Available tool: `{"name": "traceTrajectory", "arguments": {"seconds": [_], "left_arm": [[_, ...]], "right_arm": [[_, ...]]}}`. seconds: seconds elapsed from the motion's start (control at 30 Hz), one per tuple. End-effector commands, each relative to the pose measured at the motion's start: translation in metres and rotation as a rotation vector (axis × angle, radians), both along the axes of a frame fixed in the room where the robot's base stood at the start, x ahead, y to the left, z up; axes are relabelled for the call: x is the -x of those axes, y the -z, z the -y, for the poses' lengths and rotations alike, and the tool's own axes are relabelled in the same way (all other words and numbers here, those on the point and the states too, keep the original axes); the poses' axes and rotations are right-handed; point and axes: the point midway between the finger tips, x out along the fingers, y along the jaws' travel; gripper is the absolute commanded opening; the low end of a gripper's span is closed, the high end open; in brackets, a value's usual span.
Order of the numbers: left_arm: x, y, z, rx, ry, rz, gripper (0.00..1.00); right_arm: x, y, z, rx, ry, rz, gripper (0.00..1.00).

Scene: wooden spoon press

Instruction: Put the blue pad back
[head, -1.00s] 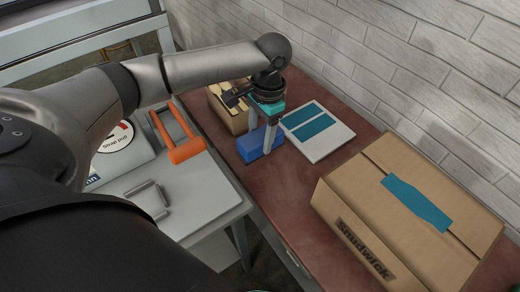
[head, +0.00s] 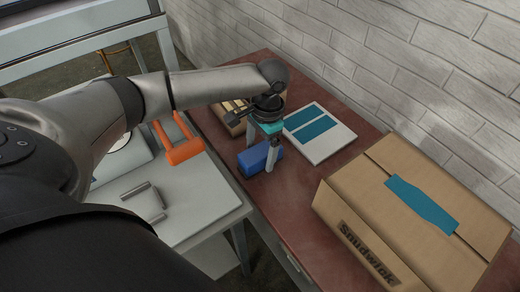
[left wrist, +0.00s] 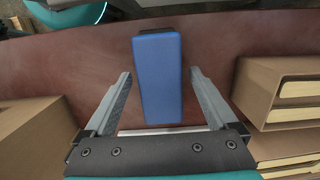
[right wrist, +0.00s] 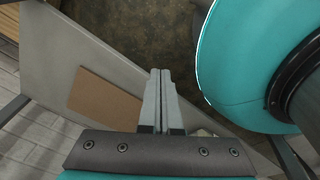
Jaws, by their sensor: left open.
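The blue pad (head: 257,160) is a plain blue block on the reddish-brown bench top in the head view. In the left wrist view the blue pad (left wrist: 158,85) lies lengthwise between the fingers, with a visible gap on each side. My left gripper (head: 271,165) reaches down over it, open. In the left wrist view its fingers (left wrist: 160,74) stand apart on either side of the pad. My right gripper (right wrist: 163,75) shows only in its own wrist view. Its fingers are together with nothing visible between them.
A white panel (head: 344,136) with two teal patches lies behind the pad. A large cardboard box (head: 425,190) stands to the right. A small open box (head: 236,128) with pale contents is behind left. A grey table (head: 212,202) with an orange handle (head: 186,152) adjoins on the left.

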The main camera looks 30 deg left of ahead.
Motion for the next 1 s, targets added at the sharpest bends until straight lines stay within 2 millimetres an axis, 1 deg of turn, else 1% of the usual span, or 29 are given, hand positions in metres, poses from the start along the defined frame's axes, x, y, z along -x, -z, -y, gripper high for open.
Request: {"name": "traceTrajectory", "arguments": {"seconds": [0.23,0.3,0.37,0.47,0.57,0.7,0.8,0.9,1.0], "left_arm": [[0.000,-0.001,0.000,-0.001,0.000,0.001,0.92],[0.000,-0.005,0.000,-0.001,-0.001,0.001,0.92],[-0.001,-0.014,0.000,0.000,-0.001,0.001,0.92],[-0.004,-0.034,0.002,0.001,0.000,0.003,0.92],[-0.007,-0.057,0.002,0.001,-0.001,0.003,0.92],[-0.010,-0.087,0.004,0.002,0.000,0.003,0.92],[-0.012,-0.103,0.005,0.002,0.000,0.001,0.92],[-0.013,-0.115,0.006,0.002,0.000,0.001,0.92],[-0.014,-0.121,0.006,0.001,0.000,0.001,0.92]], "right_arm": [[0.001,0.001,-0.005,-0.007,0.002,-0.001,0.00],[0.001,0.001,-0.005,-0.007,0.002,-0.001,0.00],[0.002,-0.004,-0.006,-0.007,0.001,-0.002,0.00],[0.005,-0.012,-0.006,-0.007,-0.001,-0.008,0.00],[0.012,-0.020,-0.011,-0.013,-0.002,-0.020,0.00],[0.027,-0.029,-0.022,-0.026,-0.005,-0.047,0.00],[0.036,-0.033,-0.028,-0.032,-0.008,-0.061,0.00],[0.044,-0.036,-0.032,-0.036,-0.010,-0.075,0.00],[0.048,-0.037,-0.035,-0.040,-0.011,-0.083,0.00]]}}
